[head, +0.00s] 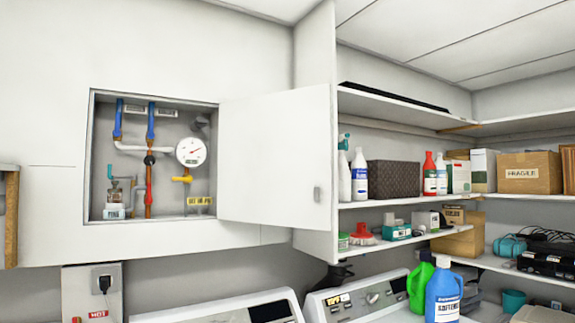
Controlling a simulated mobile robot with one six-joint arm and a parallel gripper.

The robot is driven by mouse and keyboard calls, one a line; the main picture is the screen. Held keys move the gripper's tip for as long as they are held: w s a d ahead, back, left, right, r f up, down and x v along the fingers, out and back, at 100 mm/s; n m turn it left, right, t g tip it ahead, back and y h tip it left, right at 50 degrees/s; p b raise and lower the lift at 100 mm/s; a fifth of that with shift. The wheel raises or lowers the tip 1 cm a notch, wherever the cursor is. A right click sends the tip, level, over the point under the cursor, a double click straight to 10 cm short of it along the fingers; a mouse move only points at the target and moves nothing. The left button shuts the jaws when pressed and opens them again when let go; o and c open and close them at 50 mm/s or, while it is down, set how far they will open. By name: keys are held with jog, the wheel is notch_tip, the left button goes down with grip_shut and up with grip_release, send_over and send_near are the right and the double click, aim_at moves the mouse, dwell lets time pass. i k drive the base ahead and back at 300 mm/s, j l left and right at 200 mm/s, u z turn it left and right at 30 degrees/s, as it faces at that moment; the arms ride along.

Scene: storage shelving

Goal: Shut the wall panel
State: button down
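The wall panel (277,157) is a flat white door in the head view, hinged at the right edge of a square recess in the white wall. It stands wide open, swung out to the right. The open recess (155,212) shows blue, white and copper pipes, a round gauge (191,152), and a yellow valve handle (182,179). My gripper is not in view.
Shelves (390,202) with bottles, boxes and a dark basket (394,180) stand right of the panel. Two white appliances (225,312) are below, with green and blue jugs (443,293) at the right. An outlet box (92,290) is at lower left. Space before the recess looks clear.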

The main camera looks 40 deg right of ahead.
aim_at(273, 150)
jog(key=l+u, duration=0.15)
jog(key=l, duration=0.45)
jog(key=k+l+u, duration=0.1)
jog(key=l, duration=0.45)
jog(key=k+l+u, duration=0.15)
jog(key=l, duration=0.4)
jog(key=k+l+u, duration=0.15)
jog(key=l, duration=0.4)
jog(key=k+l+u, duration=0.15)
jog(key=l, duration=0.4)
jog(key=k+l+u, duration=0.1)
jog(key=k+l, duration=0.15)
jog(key=l, duration=0.25)
jog(key=k+l+u, duration=0.15)
jog(key=l, duration=0.35)
jog(key=k+l+u, duration=0.15)
jog(key=k+l, duration=0.15)
jog(key=l, duration=0.2)
